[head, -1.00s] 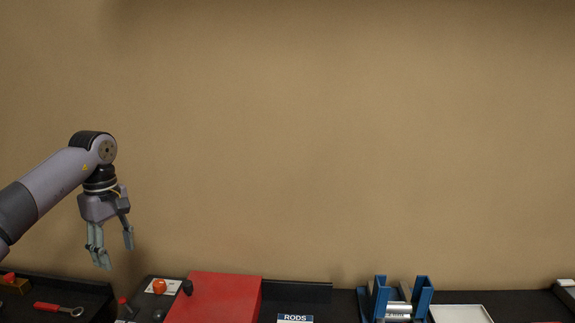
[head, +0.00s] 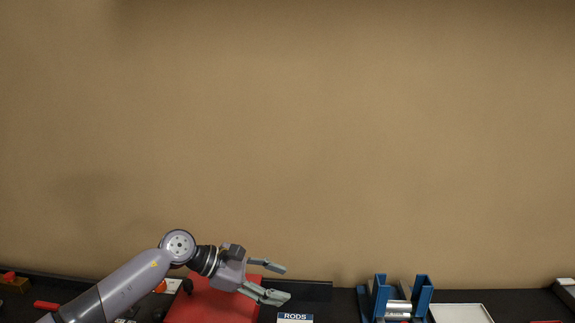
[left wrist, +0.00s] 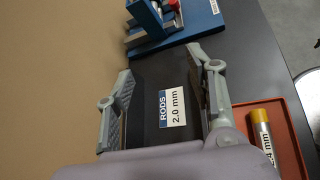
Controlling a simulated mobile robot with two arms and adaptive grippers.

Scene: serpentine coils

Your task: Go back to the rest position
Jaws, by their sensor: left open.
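My left gripper (head: 287,282) is open and empty in the head view, with its fingers pointing right. My left arm comes in from the lower left and hides part of the red box. My right gripper is not in view.
A blue stand (head: 380,298) holding metallic rods is right of the label. A white tray (head: 460,313) lies beyond it. A red-handled tool (head: 46,305) lies at the left. In the left wrist view a yellow-capped cylinder (left wrist: 260,117) lies in a red tray (left wrist: 284,128). The wall above is bare.

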